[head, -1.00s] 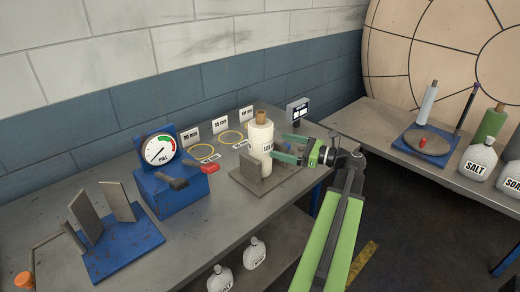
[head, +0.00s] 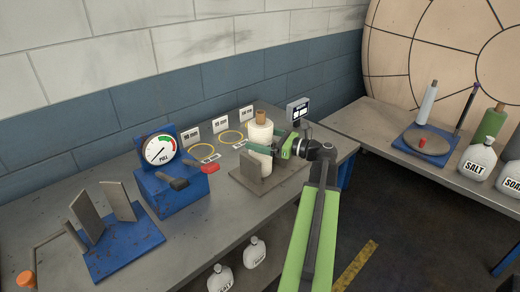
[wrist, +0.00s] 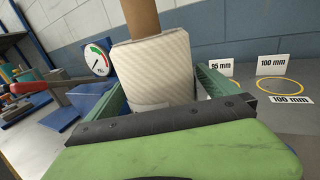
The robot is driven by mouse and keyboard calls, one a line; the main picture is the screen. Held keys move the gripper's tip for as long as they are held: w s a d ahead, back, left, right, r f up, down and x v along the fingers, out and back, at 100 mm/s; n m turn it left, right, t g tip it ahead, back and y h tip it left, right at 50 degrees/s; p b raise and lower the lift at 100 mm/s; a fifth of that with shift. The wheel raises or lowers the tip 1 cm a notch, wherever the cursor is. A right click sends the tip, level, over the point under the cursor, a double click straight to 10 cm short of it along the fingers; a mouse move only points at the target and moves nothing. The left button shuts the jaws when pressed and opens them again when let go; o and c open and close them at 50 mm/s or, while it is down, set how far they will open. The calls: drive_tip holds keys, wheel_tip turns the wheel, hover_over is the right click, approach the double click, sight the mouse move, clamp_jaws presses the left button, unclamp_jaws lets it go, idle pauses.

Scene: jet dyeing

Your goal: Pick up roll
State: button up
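The roll (head: 260,135) is a cream cylinder on a brown core. In the wrist view the roll (wrist: 153,68) sits between my two green fingers, one on each side. A gap shows between the roll and the right finger, so the gripper looks open around it. The far finger is partly hidden behind the roll in the head view.
A blue gauge box (head: 170,190) with a red-tipped lever stands left of the roll. A blue plate rack (head: 122,245) is further left. Size cards and yellow rings (head: 232,136) lie behind. A small display (head: 297,110) stands behind my gripper. A second bench (head: 385,150) is at right.

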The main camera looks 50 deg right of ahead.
drive_tip(key=c, duration=1.9)
